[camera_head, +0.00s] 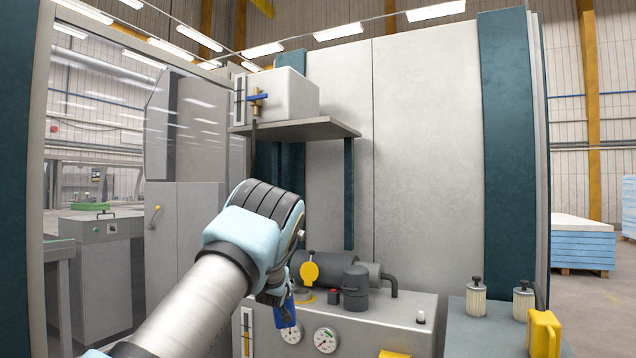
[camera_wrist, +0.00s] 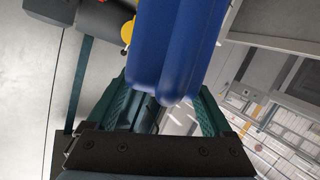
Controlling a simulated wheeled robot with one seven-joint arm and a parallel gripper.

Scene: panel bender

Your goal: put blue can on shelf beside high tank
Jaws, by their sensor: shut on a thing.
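My gripper (camera_wrist: 160,115) is shut on the blue can (camera_wrist: 178,45), which fills the upper middle of the wrist view between the two green fingers. In the head view my gripper (camera_head: 275,290) points down, and part of the blue can (camera_head: 287,314) shows below it, in front of the lower machine unit. The shelf (camera_head: 310,128) is a grey board on the machine's front, above and to the right of my gripper. The high tank (camera_head: 283,95) is a white box with a blue-handled brass valve, standing on the shelf's left part. The shelf's right part is bare.
Below the shelf is a hydraulic unit (camera_head: 380,320) with a dark motor, a yellow cap and gauges. A bench at the lower right holds two filters (camera_head: 476,297) and a yellow can (camera_head: 544,333). A glass guard (camera_head: 100,110) stands on the left.

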